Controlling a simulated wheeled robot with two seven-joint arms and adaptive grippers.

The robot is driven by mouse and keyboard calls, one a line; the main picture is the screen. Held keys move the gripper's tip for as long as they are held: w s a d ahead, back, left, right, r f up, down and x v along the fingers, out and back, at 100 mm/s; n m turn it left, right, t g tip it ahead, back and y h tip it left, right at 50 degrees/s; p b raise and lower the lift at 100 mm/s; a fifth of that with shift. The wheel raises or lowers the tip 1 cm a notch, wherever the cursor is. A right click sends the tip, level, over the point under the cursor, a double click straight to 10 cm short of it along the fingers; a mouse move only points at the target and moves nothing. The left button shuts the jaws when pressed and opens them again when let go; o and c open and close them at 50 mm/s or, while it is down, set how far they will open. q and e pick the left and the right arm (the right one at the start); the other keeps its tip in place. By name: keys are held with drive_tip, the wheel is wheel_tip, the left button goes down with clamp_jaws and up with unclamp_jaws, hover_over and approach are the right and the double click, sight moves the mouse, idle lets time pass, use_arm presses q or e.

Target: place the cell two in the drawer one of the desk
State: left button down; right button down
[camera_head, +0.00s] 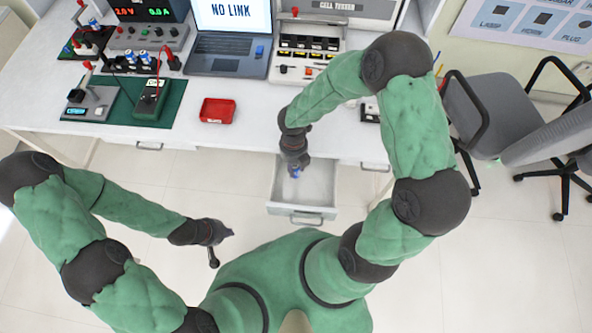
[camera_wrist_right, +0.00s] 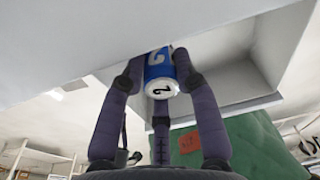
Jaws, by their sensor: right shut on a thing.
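Cell two (camera_wrist_right: 160,76) is a blue and white cylinder with a "2" on it. My right gripper (camera_wrist_right: 158,72) is shut on it, with fingers on both sides.
A red tray (camera_head: 217,111) lies on the desk near the front edge. A green mat (camera_head: 128,103) with a meter is at the left; a laptop (camera_head: 230,40) and a cell tester (camera_head: 307,50) stand behind. Office chairs (camera_head: 510,115) stand at the right. The floor left of the drawer is clear.

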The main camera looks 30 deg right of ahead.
sight(296, 171)
drive_tip(key=f+b, duration=0.1)
drive_tip(key=f, duration=0.1)
drive_tip(key=f+b, duration=0.1)
drive_tip(key=shift+d+f, duration=0.2)
drive_tip(key=shift+f, duration=0.2)
drive_tip(key=shift+r, duration=0.1)
drive_tip(key=c, duration=1.2)
unclamp_jaws()
drive_tip(key=r+p, duration=0.1)
drive_tip(key=r, duration=0.2)
drive_tip(key=r+p, duration=0.2)
drive_tip(key=r, duration=0.2)
drive_tip(key=w+r+p, duration=0.1)
drive_tip(key=r+p, duration=0.1)
drive_tip(key=r, duration=0.1)
drive_tip(key=shift+d+r, duration=0.15)
drive_tip(key=shift+r, duration=0.1)
drive_tip(key=shift+w+r+p, duration=0.1)
drive_tip(key=shift+r+p, duration=0.2)
drive_tip(key=shift+r, duration=0.45)
